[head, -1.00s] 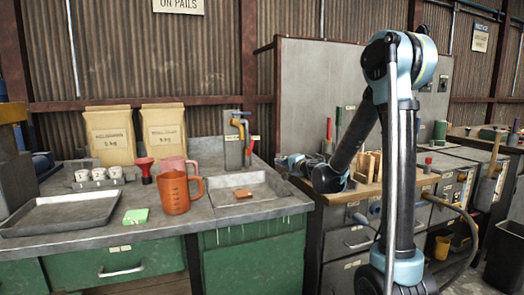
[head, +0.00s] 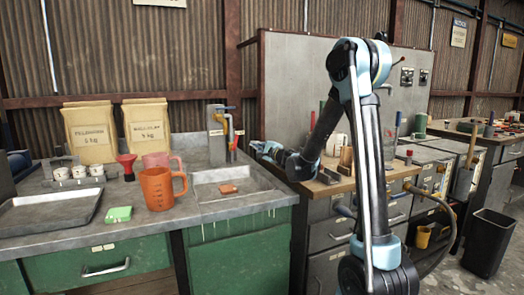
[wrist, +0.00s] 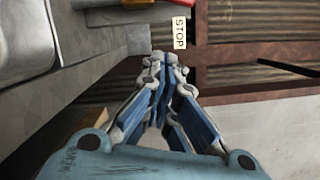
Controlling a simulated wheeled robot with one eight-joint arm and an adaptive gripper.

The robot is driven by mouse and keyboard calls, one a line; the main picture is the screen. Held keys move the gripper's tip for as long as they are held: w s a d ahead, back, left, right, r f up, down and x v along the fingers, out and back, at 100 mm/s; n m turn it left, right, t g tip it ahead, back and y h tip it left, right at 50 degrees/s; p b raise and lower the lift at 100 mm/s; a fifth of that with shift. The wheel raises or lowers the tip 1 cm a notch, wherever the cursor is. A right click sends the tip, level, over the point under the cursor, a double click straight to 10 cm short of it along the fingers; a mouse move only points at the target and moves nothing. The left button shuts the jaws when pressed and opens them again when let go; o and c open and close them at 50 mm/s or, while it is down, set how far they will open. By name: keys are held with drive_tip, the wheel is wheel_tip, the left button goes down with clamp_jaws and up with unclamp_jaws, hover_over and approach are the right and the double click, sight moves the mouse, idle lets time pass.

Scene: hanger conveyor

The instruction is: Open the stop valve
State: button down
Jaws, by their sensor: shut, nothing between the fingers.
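A grey upright block (head: 217,148) with a yellow-brown tap pipe (head: 227,126) stands at the back of the workbench in the head view. A red lever (head: 235,143) is beside it, probably the stop valve's handle. In the wrist view a white tag reading STOP (wrist: 179,32) is just beyond my fingertips, and part of a red handle (wrist: 178,3) shows at the top edge. The valve body is mostly out of that view. My gripper (head: 259,147) is shut and empty, right of the red lever and apart from it. Its fingers (wrist: 164,62) meet in the wrist view.
A shallow sink (head: 205,193) holds a reddish block (head: 228,189). An orange jug (head: 158,190), a pink jug and a red funnel stand left of it. A wooden-topped cabinet (head: 330,185) with upright tools is below my arm. A black bin (head: 487,243) stands on the floor at right.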

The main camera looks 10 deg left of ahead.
sight(235, 142)
drive_tip(key=shift+a+r, duration=0.25)
drive_tip(key=shift+a, duration=0.6)
drive_tip(key=shift+a+r, duration=0.2)
drive_tip(key=shift+a, duration=0.7)
drive_tip(key=shift+a+r, duration=0.25)
drive_tip(key=shift+a, duration=0.6)
drive_tip(key=shift+s+a+r+n+g, duration=0.3)
drive_tip(key=shift+s+a+r+n, duration=0.15)
drive_tip(key=shift+a+r+n, duration=0.25)
drive_tip(key=shift+f, duration=0.1)
